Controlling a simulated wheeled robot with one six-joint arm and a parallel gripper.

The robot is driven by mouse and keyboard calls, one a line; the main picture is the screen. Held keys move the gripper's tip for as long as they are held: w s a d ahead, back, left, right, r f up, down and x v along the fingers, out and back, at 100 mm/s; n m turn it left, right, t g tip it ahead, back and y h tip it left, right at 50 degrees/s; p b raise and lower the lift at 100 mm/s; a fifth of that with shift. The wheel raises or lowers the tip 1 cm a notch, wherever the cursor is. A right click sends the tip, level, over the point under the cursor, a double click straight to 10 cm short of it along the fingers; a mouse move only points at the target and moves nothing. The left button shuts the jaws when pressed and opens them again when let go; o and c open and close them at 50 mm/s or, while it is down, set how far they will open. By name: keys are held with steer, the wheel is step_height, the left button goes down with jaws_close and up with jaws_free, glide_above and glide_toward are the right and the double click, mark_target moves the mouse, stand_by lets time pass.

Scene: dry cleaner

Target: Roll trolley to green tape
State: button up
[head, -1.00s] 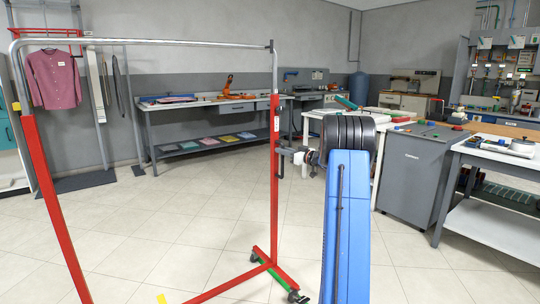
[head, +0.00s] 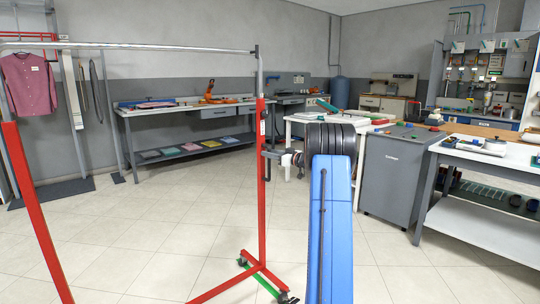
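The trolley is a tall red rail frame (head: 262,200) with a chrome top bar (head: 150,47). It stands upright and empty in front of me; its left post (head: 36,215) is nearer and partly cut off. Its right foot has dark castors (head: 287,298). A green strip (head: 262,281) shows beside that foot at floor level; I cannot tell whether it is tape on the floor or part of the trolley. My gripper (head: 270,155) is at the right post, about mid-height, touching or very close. Its fingers are too small and partly hidden to show whether they grip.
A grey cabinet (head: 392,180) and a white-topped table (head: 490,152) stand on the right. A long bench (head: 170,112) runs along the back wall. A pink shirt (head: 28,85) hangs at left. The tiled floor (head: 175,220) between trolley and bench is clear.

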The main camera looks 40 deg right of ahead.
steer(key=s+d, duration=0.3)
steer(key=s, duration=1.4)
steer(key=shift+d, duration=0.2)
